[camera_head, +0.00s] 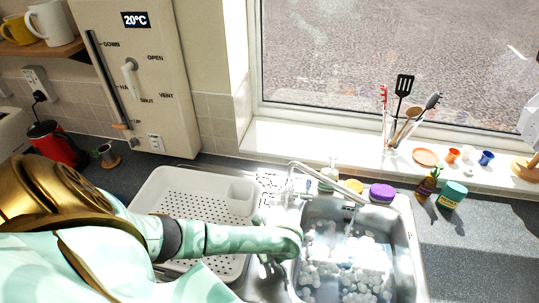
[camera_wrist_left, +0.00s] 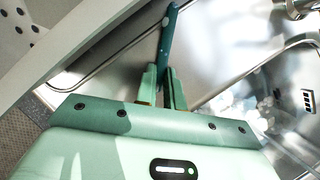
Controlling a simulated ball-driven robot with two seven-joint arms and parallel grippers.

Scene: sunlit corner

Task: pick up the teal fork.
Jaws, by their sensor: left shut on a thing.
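The teal fork (camera_wrist_left: 168,42) shows in the left wrist view as a narrow dark teal strip with a few pale spots. It stretches up and away from between the fingers of my left gripper (camera_wrist_left: 163,84), which is shut on it. Behind it is the bare metal of the sink unit. In the head view my left gripper (camera_head: 272,265) is over the strip between the drying rack and the sink basin, and I cannot make out the fork there. My right gripper is in neither view.
A pale perforated drying rack (camera_head: 170,185) lies left of the sink (camera_head: 408,240), which holds foamy water under a running tap (camera_head: 305,168). A soap bottle (camera_head: 428,184), a teal jar (camera_head: 452,195) and a purple-lidded pot (camera_head: 381,192) stand behind and right.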

